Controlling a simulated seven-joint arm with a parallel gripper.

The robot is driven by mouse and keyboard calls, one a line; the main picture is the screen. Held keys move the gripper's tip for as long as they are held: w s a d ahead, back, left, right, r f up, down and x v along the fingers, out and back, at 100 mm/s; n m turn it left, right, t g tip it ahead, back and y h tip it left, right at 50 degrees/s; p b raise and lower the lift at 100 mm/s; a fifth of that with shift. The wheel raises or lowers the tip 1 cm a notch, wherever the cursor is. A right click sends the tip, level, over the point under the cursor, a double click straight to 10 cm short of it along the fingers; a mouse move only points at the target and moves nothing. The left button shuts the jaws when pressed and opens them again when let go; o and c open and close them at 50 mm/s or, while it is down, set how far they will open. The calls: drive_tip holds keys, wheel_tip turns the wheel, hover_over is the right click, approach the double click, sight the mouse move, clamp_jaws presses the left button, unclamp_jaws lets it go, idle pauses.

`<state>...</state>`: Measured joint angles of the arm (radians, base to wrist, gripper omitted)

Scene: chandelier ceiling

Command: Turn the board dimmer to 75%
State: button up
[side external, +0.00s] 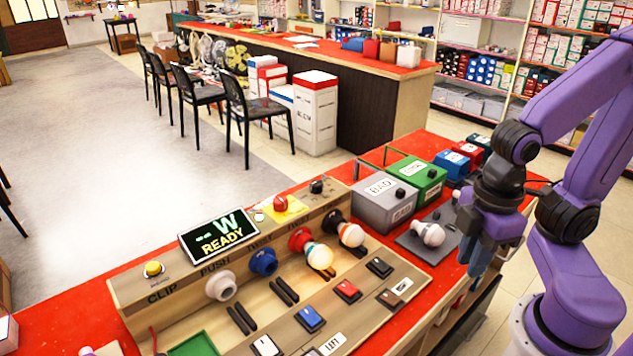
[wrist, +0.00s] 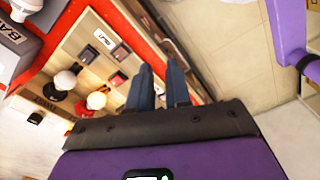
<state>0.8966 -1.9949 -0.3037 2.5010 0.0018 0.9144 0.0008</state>
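The wooden board (side external: 140,297) lies on the red-topped counter, with a lit display reading READY (side external: 218,234) at its back edge. Along the back of the board are a black knob (side external: 317,186), a red button on a yellow plate (side external: 281,203) and a yellow button (side external: 153,268). Which control is the dimmer, and its setting, I cannot tell. The black knob also shows in the wrist view (wrist: 35,118). My gripper (side external: 478,272) hangs beyond the board's right end, apart from it. Its two fingers are parted and empty in the wrist view (wrist: 159,72).
Coloured sockets, some with bulbs (side external: 351,234), stick up from the board, with rocker switches (side external: 347,291) in front. A grey plate with a bulb (side external: 430,234) and a small knob lies right. Grey (side external: 383,203) and green (side external: 415,178) boxes stand behind it.

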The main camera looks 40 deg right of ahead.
drive_tip(key=o, duration=0.7)
drive_tip(key=shift+w+a+r+m, duration=0.25)
drive_tip(key=shift+w+a, duration=0.15)
drive_tip(key=shift+w, duration=0.15)
drive_tip(key=shift+w+a+r+m, duration=0.2)
drive_tip(key=shift+w+a, duration=0.15)
drive_tip(key=shift+w, duration=0.15)
drive_tip(key=shift+c, duration=0.2)
drive_tip(key=w+a+r+m, duration=0.3)
drive_tip(key=w+a, duration=0.1)
drive_tip(key=w, duration=0.4)
wheel_tip(320, 180, up, 3)
drive_tip(key=m, duration=1.3)
hover_over(316, 181)
wheel_tip(316, 181, down, 16)
drive_tip(key=shift+f, duration=0.1)
drive_tip(key=shift+a, duration=0.1)
drive_tip(key=c, duration=1)
